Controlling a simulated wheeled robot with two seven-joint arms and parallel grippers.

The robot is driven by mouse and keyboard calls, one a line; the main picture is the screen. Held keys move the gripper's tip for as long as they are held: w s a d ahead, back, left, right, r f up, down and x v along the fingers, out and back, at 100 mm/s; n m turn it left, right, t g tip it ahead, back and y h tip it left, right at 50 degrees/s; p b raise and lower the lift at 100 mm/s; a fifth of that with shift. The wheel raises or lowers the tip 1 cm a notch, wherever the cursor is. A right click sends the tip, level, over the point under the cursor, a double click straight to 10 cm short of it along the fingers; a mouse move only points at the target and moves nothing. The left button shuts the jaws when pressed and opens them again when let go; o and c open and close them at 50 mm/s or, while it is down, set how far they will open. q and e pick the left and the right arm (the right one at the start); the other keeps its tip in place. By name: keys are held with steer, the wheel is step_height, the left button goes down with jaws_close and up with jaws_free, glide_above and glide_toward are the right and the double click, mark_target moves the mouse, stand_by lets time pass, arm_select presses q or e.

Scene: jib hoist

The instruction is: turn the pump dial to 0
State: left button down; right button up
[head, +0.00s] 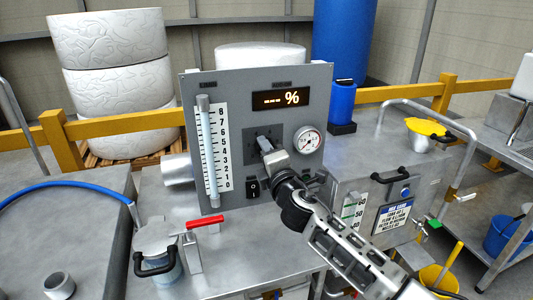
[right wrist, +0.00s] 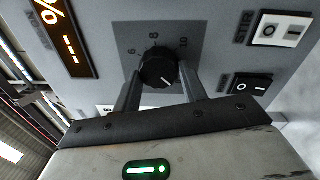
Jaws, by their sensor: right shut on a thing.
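The pump dial (right wrist: 157,68) is a round black knob on a dark square plate on the grey control panel (head: 240,88). Around it the numbers 6, 8 and 10 show in the right wrist view; the rest of the scale is hidden. A white mark on the knob points to the lower right in that view. My right gripper (head: 265,144) is at the plate, its fingers (right wrist: 160,92) on either side of the knob and shut on it. In the head view the gripper hides the knob. My left gripper is not in view.
The display (head: 281,99) reads "--- %". A round gauge (head: 307,140) is right of the gripper, a black rocker switch (head: 253,188) below it, and a tube scale (head: 209,150) at left. A red-handled valve (head: 204,222) stands in front of the panel.

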steer(key=o, duration=1)
steer(key=shift+s+d, duration=0.1)
steer(key=shift+s, duration=0.05)
steer(key=b+v, duration=0.1)
steer(key=v, duration=1.4)
steer(key=shift+s+d, duration=0.15)
steer(key=shift+s, duration=0.15)
steer(key=s+d+f+m+g+h, duration=0.1)
steer(key=s+d+f+m+g, duration=0.1)
steer(key=s+f+m, duration=0.5)
steer(key=s+d+f+m+g+h, duration=0.1)
steer(key=s+d+f+m+g, duration=0.2)
steer(key=s+f+m, duration=0.4)
steer(key=s+d+f+m+g+h, duration=0.1)
steer(key=s+d+f+m, duration=0.4)
steer(key=f, duration=1)
steer(key=shift+s+d+m+g, duration=0.15)
steer(key=shift+s+m+g, duration=0.65)
steer(key=shift+s+m, duration=0.4)
